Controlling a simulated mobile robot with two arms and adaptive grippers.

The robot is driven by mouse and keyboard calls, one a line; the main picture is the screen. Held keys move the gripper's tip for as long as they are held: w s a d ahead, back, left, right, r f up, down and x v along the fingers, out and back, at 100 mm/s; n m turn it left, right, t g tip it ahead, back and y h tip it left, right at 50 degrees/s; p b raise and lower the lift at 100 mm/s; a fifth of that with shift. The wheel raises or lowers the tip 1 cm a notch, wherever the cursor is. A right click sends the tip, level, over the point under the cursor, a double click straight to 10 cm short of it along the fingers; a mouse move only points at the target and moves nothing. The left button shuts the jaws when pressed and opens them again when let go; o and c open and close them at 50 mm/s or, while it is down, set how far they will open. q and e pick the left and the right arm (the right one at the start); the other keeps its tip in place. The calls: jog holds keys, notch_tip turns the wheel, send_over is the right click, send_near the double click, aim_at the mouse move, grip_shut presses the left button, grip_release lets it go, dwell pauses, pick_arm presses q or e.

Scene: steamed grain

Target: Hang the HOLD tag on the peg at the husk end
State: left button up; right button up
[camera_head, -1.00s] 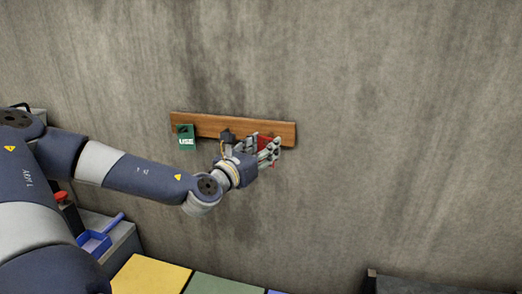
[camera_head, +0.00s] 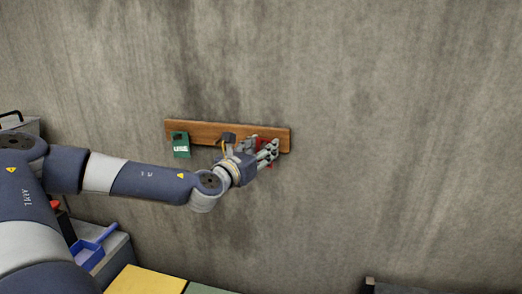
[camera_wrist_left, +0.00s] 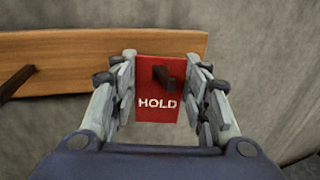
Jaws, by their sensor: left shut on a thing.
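The red HOLD tag (camera_wrist_left: 157,110) is upright between the fingers of my left gripper (camera_wrist_left: 160,100), which is shut on its side edges. A dark peg (camera_wrist_left: 163,76) shows in front of the tag's upper part and seems to pass through it; how far the tag sits on it is hard to tell. In the head view my left gripper (camera_head: 264,149) is near the right end of the wooden peg board (camera_head: 208,132), and its fingers cover most of the tag (camera_head: 264,143). My right gripper is not in view.
A green USE tag (camera_head: 181,144) hangs at the board's left end. Another dark peg (camera_wrist_left: 16,82) shows at the left in the wrist view. A blue scoop (camera_head: 88,252) lies low at the left, beside a yellow panel (camera_head: 146,281). The wall right of the board is bare.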

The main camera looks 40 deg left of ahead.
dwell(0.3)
pick_arm(q)
jog(key=o, duration=0.8)
jog(key=shift+o, duration=0.3)
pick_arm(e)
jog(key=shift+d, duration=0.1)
pick_arm(q)
jog(key=v, duration=1.2)
jog(key=shift+f, duration=0.1)
